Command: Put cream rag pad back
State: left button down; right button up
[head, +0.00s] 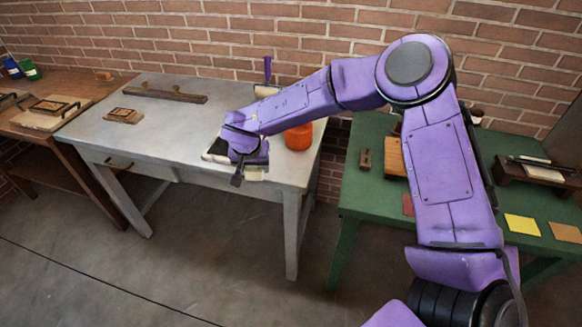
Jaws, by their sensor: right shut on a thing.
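My right gripper (237,180) is low over the front right part of the grey metal table (160,120), pointing down. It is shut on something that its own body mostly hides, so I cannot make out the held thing. A pale, dark-edged flat piece (213,157) shows around and under the gripper at the table's front edge. A small cream patch (255,174) shows just right of the fingers; I cannot tell whether it is the cream rag pad or part of that flat piece. My left gripper is not in view.
An orange round container (299,137) stands close right of the gripper. A purple upright handle (267,70) rises behind my forearm. A wooden bar (166,94) and a small block (123,116) lie left. A green table (355,190) stands right, a wooden bench (50,145) left.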

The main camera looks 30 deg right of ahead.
jog(key=r+m, duration=0.1)
jog(key=r, duration=0.1)
jog(key=w+a+r+m, duration=0.1)
jog(key=r, duration=0.2)
jog(key=w+r+m+h, duration=0.1)
jog(key=r, duration=0.2)
jog(key=shift+w+a+g, duration=0.1)
jog(key=shift+a+g, duration=0.15)
jog(key=shift+g, duration=0.15)
jog(key=d+f+p, duration=0.1)
jog(key=d+f, duration=0.2)
jog(key=d, duration=0.1)
jog(key=d+f+p, duration=0.1)
jog(key=d+f, duration=0.2)
jog(key=d, duration=0.2)
jog(key=s+d+f+p, duration=0.1)
jog(key=d+f, duration=0.2)
jog(key=d, duration=0.1)
jog(key=shift+d+f, duration=0.15)
jog(key=shift+f, duration=0.2)
notch_tip(320, 180, down, 3)
jog(key=shift+d+r+p, duration=0.1)
jog(key=shift+p, duration=0.2)
jog(key=shift+f, duration=0.2)
jog(key=o, duration=0.9)
jog(key=shift+f, duration=0.15)
jog(key=shift+o, duration=0.2)
